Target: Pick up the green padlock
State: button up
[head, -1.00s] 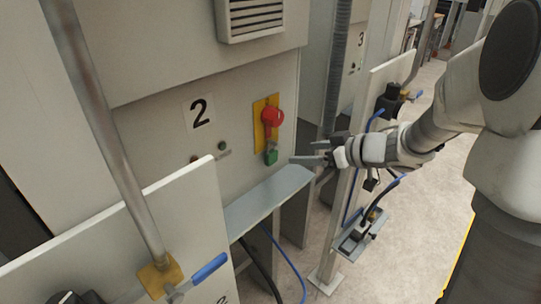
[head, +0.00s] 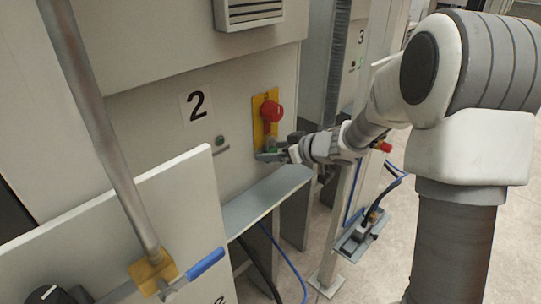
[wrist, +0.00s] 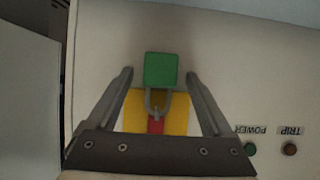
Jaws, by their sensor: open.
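The green padlock (wrist: 161,70) hangs by its grey shackle at the red and yellow switch (wrist: 180,110) on the machine panel. In the wrist view it lies between my two open fingers, with a gap on each side. My gripper (wrist: 160,78) is open and holds nothing. In the head view my gripper (head: 268,156) is at the lower end of the yellow plate (head: 258,138), under the red knob (head: 271,111). There the fingers mostly hide the padlock.
A grey ledge (head: 262,198) juts out below the switch, close under my gripper. A white guard panel (head: 150,220) with a blue-handled lever (head: 205,263) stands at the front left. POWER and TRIP lamps (wrist: 289,149) sit beside the switch.

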grip_shut()
dwell(0.4)
